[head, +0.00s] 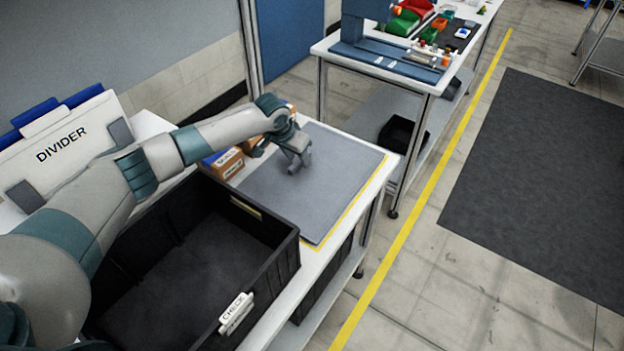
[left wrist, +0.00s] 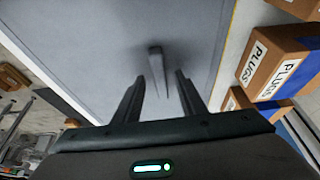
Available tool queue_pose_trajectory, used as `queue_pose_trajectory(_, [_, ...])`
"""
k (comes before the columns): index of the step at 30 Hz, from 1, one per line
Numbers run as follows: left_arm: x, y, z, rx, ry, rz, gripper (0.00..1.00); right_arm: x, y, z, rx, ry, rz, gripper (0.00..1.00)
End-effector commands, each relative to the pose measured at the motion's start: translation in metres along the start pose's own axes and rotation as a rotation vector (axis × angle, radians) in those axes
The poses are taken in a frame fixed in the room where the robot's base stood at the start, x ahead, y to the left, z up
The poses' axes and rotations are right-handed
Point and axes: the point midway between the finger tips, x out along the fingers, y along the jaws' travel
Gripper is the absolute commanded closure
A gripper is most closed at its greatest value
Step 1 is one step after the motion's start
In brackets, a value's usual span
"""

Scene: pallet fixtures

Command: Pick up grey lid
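A large flat grey panel (head: 330,185), which looks like the grey lid, lies on the white table beyond the black crate. In the left wrist view the grey panel (left wrist: 95,45) fills the upper left, with a narrow raised grey bar (left wrist: 157,65), apparently its handle, standing on it. My left gripper (head: 294,162) is over the panel's left part, pointing down. In the left wrist view my left gripper (left wrist: 159,80) is open, its two fingers on either side of the bar with visible gaps. Contact is not visible. My right gripper is not in view.
The black open crate (head: 275,258) with a CHECK tag (head: 236,313) stands in front. Cardboard PLUGS boxes (left wrist: 275,65) stand close beside the panel. A DIVIDER board (head: 65,145) is at left. A second table (head: 395,60) holds bins; the floor right is clear.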

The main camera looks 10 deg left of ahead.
Motion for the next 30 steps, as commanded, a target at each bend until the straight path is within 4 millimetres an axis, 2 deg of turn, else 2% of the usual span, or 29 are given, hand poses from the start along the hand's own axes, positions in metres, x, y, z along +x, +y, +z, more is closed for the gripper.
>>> queue_pose_trajectory(1, [0.0053,-0.0003,0.0006,0.0,0.001,-0.001,0.62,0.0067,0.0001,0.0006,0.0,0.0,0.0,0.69])
queue_pose_trajectory(4, [0.0069,-0.0006,-0.0001,0.0,0.001,-0.001,0.62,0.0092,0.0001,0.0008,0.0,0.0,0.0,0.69])
queue_pose_trajectory(29, [0.0076,-0.0003,0.0003,0.0,0.0,0.0,0.62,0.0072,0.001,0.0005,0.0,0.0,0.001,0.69])
queue_pose_trajectory(30, [0.0079,-0.0004,0.0003,0.0,0.0,-0.001,0.67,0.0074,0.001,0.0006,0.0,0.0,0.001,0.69])
